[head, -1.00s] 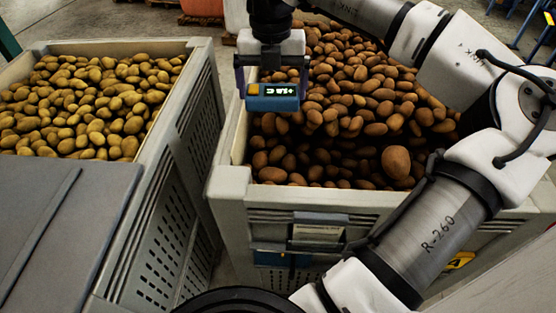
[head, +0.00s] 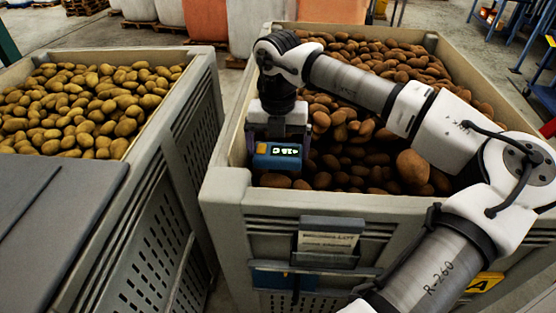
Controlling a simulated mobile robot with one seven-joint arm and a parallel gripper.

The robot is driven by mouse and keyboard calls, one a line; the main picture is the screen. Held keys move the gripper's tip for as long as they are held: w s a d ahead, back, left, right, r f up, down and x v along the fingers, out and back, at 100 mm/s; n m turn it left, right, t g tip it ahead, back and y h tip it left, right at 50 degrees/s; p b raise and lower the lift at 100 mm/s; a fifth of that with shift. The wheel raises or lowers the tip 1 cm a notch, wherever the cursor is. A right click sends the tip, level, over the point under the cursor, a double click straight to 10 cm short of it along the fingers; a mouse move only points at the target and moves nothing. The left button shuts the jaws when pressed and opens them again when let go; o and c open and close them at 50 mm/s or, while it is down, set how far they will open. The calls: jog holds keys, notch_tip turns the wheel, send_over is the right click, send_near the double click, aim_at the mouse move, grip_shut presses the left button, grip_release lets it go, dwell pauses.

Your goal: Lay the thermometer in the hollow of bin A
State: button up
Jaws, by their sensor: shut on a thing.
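The thermometer (head: 277,157) is a blue block with a lit display and an orange part on its left. My gripper (head: 276,147) is shut on it, pointing down, inside the near left corner of the right bin. That bin (head: 330,205), grey with a yellow label marked A (head: 485,283) on its front, is filled with brown potatoes (head: 350,155). The thermometer is low, close to the potatoes and below the rim line. I cannot tell whether it touches them. The hollow under it is mostly hidden by my gripper and the thermometer.
A second grey bin (head: 195,95) with yellowish potatoes (head: 85,110) stands at the left, across a narrow gap. A card holder (head: 330,245) is on bin A's front. White and orange sacks (head: 205,20) stand behind.

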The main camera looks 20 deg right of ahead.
aim_at(278, 151)
jog(key=shift+f+b, duration=0.4)
jog(key=shift+f, duration=0.95)
jog(key=shift+f, duration=0.15)
jog(key=o, duration=0.8)
jog(key=shift+c, duration=0.2)
notch_tip(278, 151, up, 12)
jog(key=shift+r, duration=0.2)
